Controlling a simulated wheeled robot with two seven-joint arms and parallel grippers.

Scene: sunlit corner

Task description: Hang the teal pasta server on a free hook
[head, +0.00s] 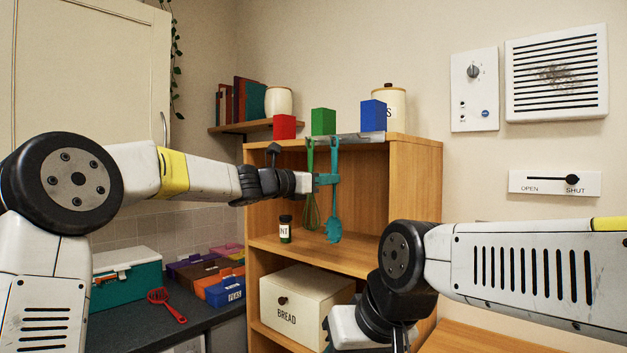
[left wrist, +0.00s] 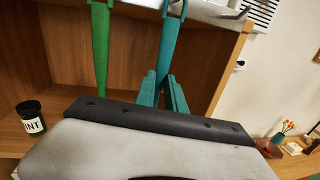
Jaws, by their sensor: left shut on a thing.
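The teal pasta server (head: 333,224) is upright with its head down, in front of the wooden shelf unit. My left gripper (head: 327,179) is shut on its handle, which also shows in the left wrist view (left wrist: 171,45). The handle's top end is at the hook rail (head: 352,138); I cannot tell whether its loop is over a hook. A green whisk (head: 311,206) hangs just left of the server. A bare hook (left wrist: 238,13) shows right of the server in the left wrist view. My right gripper (head: 400,341) is low, partly cut off, its jaws unclear.
Red (head: 285,127), green (head: 324,122) and blue (head: 373,115) blocks and a lidded jar (head: 391,105) stand on the unit's top. A small dark jar (head: 285,229) is on the shelf below, with a bread box (head: 306,305) beneath. Right of the small jar is free shelf room.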

